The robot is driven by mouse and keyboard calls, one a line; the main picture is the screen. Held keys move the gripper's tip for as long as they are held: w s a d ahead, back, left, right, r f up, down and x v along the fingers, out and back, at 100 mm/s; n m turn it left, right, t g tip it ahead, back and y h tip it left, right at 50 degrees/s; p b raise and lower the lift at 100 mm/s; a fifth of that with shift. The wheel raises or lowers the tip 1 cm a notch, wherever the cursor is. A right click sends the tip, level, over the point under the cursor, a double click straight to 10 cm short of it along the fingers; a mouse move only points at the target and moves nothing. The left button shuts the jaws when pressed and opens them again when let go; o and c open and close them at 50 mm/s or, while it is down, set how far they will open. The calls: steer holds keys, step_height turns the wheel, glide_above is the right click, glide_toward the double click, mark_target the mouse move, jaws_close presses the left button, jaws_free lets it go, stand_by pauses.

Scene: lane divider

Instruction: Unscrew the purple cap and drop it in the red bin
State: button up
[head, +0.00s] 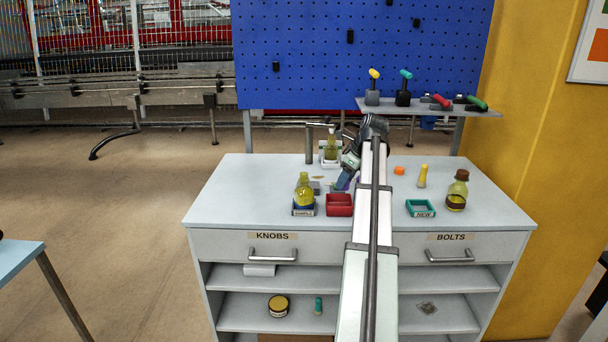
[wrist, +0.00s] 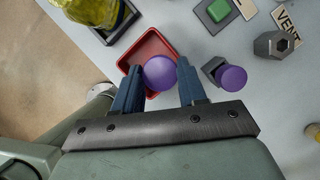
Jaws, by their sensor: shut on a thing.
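My gripper (wrist: 160,70) has two blue fingers, shut on a round purple cap (wrist: 160,73) held between their tips. In the wrist view the cap overlaps the red bin (wrist: 132,57), a shallow tray just beyond the fingers; its height over the bin is hard to tell. A second purple round piece (wrist: 232,78) is on a small grey block to the right of the fingers. In the head view my gripper (head: 346,179) is behind the red bin (head: 339,211), partly hidden by my arm, and the held cap cannot be made out clearly.
A yellow bottle (head: 304,187) stands on the SAMPLE holder left of the bin. A green tray (head: 420,208), a brown-capped bottle (head: 457,192) and a yellow piece (head: 422,176) are at the right. A grey hex piece (wrist: 276,45) is right of the gripper. The counter's left side is clear.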

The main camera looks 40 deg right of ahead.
steer(key=shift+f, duration=2.1)
steer(key=o, duration=1)
steer(key=v, duration=1.3)
steer(key=shift+s+r, duration=0.2)
steer(key=shift+r, duration=0.15)
